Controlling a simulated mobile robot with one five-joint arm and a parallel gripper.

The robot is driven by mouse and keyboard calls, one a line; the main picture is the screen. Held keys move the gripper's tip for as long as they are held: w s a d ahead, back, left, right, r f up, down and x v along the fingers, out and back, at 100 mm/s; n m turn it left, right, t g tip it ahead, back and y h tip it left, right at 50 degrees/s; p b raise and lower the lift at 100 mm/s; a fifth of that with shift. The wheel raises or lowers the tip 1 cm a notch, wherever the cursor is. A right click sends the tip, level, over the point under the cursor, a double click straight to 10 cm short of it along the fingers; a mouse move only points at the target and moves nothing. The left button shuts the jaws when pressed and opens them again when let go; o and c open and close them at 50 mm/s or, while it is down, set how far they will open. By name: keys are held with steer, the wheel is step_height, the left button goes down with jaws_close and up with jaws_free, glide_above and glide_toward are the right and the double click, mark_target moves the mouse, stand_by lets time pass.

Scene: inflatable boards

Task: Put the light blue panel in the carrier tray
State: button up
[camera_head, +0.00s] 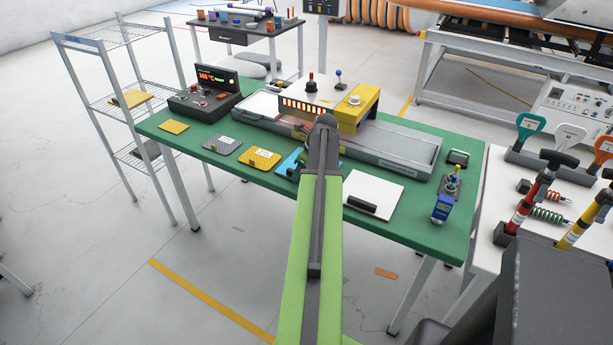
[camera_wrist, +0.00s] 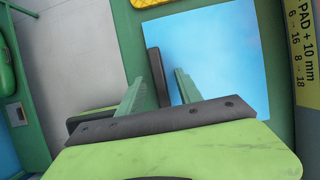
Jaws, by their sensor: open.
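The light blue panel (camera_head: 286,163) lies on the green table, partly hidden by my arm in the head view. In the wrist view the light blue panel (camera_wrist: 225,60) fills the upper right, with a black grip bar (camera_wrist: 155,70) along its left side. My gripper (camera_wrist: 160,82) is open, its two green fingers on either side of the bar. I cannot tell whether they touch it. The long grey carrier tray (camera_head: 425,168) sits behind the panel on the table, running under the yellow and white press; its bare part shows at the right.
A grey panel (camera_head: 222,145) and a yellow panel (camera_head: 260,159) lie left of the blue one. A white panel (camera_head: 383,187) with a black bar lies to its right. A control box (camera_head: 205,103) and a blue device (camera_head: 442,208) stand near the table's ends.

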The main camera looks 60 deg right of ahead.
steer(key=shift+f, duration=0.15)
stand_by(0.4)
jaws_close()
stand_by(1.5)
